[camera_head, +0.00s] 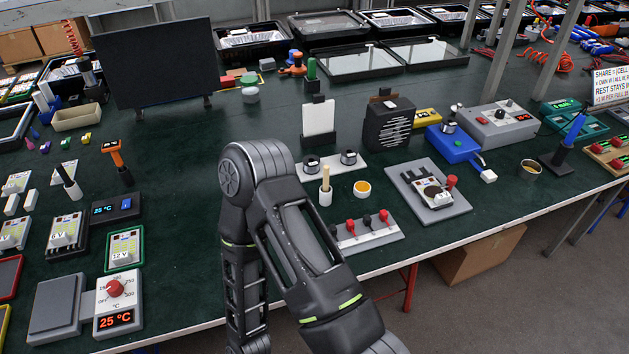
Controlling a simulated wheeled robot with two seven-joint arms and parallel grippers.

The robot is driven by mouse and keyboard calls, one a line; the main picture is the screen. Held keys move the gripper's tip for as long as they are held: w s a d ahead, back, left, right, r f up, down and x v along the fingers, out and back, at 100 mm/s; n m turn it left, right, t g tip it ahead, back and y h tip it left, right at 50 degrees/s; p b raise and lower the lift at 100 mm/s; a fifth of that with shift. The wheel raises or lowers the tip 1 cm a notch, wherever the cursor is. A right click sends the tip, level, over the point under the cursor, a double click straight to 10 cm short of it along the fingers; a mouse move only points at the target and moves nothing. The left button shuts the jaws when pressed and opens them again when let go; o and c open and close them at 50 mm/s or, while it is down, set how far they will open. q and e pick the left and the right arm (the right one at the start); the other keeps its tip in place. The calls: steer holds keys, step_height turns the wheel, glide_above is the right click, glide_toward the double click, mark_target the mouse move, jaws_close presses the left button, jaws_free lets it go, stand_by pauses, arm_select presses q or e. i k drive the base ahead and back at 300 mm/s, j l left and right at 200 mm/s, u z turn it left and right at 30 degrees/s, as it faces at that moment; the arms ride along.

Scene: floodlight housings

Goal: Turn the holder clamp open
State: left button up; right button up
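A grey holder plate (408,185) lies near the front edge of the table, right of centre. A small module with a dark dial and a white label (433,193) sits in it. A red-topped clamp knob (451,182) stands at the module's right side; whether the clamp is open or closed cannot be told from here. One of my arms (290,220) rises at the middle bottom and bends back down, left of the holder. No gripper shows in the head view, and nothing of mine touches the holder.
A light bar with red-topped levers (367,231) lies left of the holder. A wooden-handled tool in a white cup (325,186) and an orange-filled dish (362,188) are nearby. A blue box (453,144) and a grey control box (496,124) stand behind. Green table surface is clear around centre-left.

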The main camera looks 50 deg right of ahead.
mark_target(451, 180)
steer(key=z, duration=2.45)
steer(key=i+l+z, duration=0.1)
steer(key=l, duration=0.3)
steer(key=i+l, duration=0.15)
steer(key=l, duration=0.2)
steer(key=i+l+z, duration=0.15)
steer(key=l, duration=0.25)
steer(key=i+l, duration=0.1)
steer(key=l, duration=0.25)
steer(key=i+l+z, duration=0.15)
steer(key=l, duration=0.25)
